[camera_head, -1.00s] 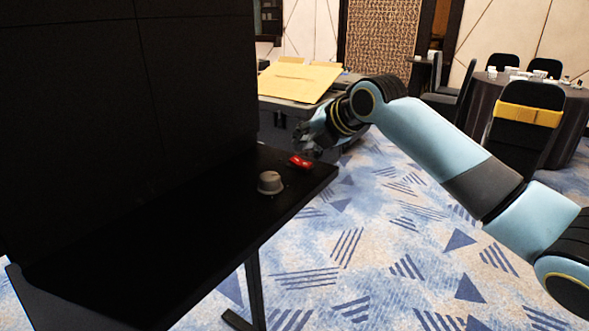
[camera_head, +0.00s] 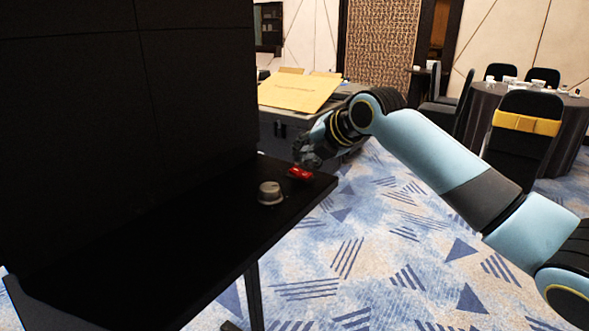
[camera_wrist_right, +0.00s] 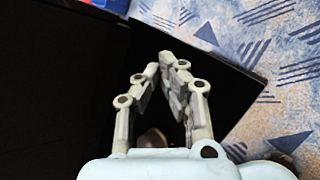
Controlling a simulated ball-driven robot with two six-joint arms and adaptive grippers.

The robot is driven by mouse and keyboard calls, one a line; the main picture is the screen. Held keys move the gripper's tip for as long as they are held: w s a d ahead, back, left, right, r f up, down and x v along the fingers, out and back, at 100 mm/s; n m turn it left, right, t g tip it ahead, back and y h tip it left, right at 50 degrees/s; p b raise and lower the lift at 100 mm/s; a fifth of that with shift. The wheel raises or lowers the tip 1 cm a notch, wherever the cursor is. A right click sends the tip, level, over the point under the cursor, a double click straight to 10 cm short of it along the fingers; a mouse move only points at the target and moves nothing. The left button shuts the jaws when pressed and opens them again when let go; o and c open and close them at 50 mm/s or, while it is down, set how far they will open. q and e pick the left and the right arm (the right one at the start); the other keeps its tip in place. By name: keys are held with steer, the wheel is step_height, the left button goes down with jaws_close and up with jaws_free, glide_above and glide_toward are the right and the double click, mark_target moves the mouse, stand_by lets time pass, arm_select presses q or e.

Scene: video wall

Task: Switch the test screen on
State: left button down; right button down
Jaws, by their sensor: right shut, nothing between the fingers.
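The test screen (camera_head: 75,110) is a large black panel on the left of the head view, and its face is dark. A black shelf (camera_head: 190,245) juts out in front of it. A red switch (camera_head: 299,173) sits near the shelf's far right end. My right gripper (camera_head: 304,163) is shut and empty, its fingertips just above and behind the switch; I cannot tell whether they touch it. In the right wrist view the closed fingers (camera_wrist_right: 168,62) point over the dark shelf, and the switch cannot be made out between them. My left gripper is out of view.
A grey round knob (camera_head: 270,193) stands on the shelf, nearer than the switch. A dark case (camera_head: 330,117) with yellow folders (camera_head: 300,93) lies behind my right gripper. Patterned carpet is open to the right; a round table (camera_head: 572,125) and chairs stand farther back.

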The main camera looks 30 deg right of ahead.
mark_target(308, 173)
stand_by(0.4)
steer(key=shift+w+f, duration=0.1)
steer(key=shift+f, duration=0.3)
steer(key=shift+w+a+f+b, duration=0.1)
steer(key=shift+f+b, duration=0.25)
steer(key=shift+b, duration=0.15)
stand_by(0.4)
stand_by(0.3)
steer(key=shift+s+r+p, duration=0.25)
steer(key=shift+r+p, duration=0.55)
steer(key=r+p, duration=0.1)
steer(key=s+r+p, duration=0.1)
steer(key=r+p, duration=0.2)
steer(key=r, duration=0.1)
steer(key=shift+s+d+p, duration=0.2)
steer(key=shift+d+p, duration=0.2)
steer(key=shift+f, duration=0.1)
